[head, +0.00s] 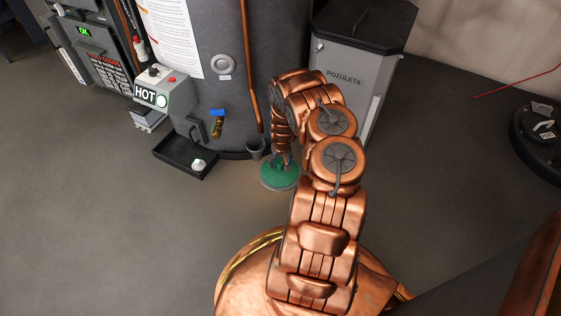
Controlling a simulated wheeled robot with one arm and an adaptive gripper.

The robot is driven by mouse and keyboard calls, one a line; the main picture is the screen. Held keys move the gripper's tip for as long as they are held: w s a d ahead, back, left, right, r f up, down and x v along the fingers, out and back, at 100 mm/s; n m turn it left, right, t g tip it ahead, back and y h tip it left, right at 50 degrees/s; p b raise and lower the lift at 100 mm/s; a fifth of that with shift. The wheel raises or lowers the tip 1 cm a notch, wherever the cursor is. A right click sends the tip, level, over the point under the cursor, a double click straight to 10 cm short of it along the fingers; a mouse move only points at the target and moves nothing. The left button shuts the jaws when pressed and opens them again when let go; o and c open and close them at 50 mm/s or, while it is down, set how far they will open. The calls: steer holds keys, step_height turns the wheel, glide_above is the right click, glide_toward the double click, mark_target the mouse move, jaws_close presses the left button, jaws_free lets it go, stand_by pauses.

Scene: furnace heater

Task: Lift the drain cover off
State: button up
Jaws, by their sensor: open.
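A round green disc with a pale rim, which looks like the drain cover (270,181), lies flat on the floor in front of the large dark tank. My gripper (283,163) points down over the disc's upper part. Its fingers are open, small and partly hidden by my copper arm. I cannot tell whether the fingers touch the cover. The far edge of the cover is partly hidden behind the gripper.
A black tray (180,160) lies to the left. A grey cabinet (350,72) labelled POZULETA stands to the right. The floor at left is clear.

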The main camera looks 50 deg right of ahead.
steer(key=shift+f, duration=0.2)
steer(key=shift+c, duration=0.3)
jaws_close()
stand_by(0.8)
